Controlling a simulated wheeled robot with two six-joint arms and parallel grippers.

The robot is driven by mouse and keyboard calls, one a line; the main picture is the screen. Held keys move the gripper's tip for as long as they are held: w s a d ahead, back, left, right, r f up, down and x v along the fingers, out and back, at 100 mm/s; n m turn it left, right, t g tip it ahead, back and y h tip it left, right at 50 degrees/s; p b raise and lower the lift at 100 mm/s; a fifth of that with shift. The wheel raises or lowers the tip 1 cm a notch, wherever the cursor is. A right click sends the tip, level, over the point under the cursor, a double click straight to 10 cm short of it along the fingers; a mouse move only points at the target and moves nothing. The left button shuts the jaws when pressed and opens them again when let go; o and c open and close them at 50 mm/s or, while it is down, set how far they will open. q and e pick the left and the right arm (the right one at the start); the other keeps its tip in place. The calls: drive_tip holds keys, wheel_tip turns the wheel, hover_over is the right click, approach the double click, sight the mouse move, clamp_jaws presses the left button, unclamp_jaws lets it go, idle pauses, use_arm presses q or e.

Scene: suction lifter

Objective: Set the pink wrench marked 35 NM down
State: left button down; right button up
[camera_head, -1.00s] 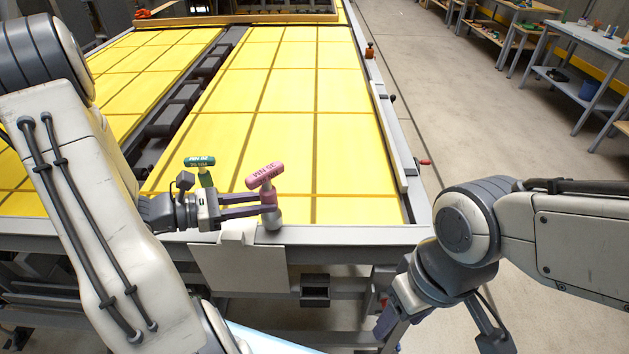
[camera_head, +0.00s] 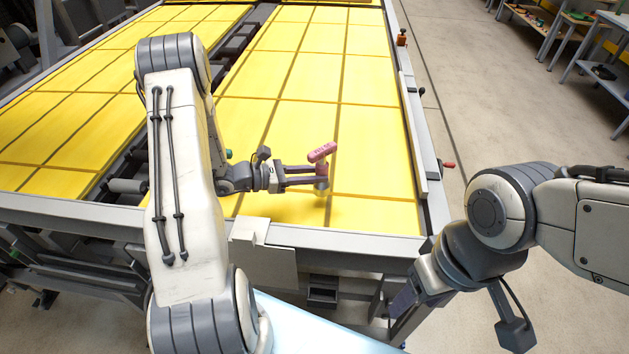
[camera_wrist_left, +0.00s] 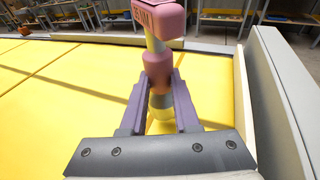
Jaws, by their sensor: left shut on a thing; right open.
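My right gripper (camera_head: 402,303) is open and empty, low in front of the table's right corner.
A green wrench (camera_head: 229,154) is mostly hidden behind my left arm. A grey rail (camera_head: 428,185) with a red-tipped lever (camera_head: 448,165) runs along the table's right side. A pale plate (camera_head: 262,262) hangs at the front edge. The panel around the pink wrench is clear.

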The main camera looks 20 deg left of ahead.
sight(315, 185)
use_arm(q)
wheel_tip(315, 185, down, 3)
drive_tip(key=shift+f+p, duration=0.2)
drive_tip(key=shift+p, duration=0.5)
drive_tip(key=shift+f, duration=0.35)
drive_tip(key=c, duration=0.7)
unclamp_jaws()
drive_tip(key=shift+o, duration=0.2)
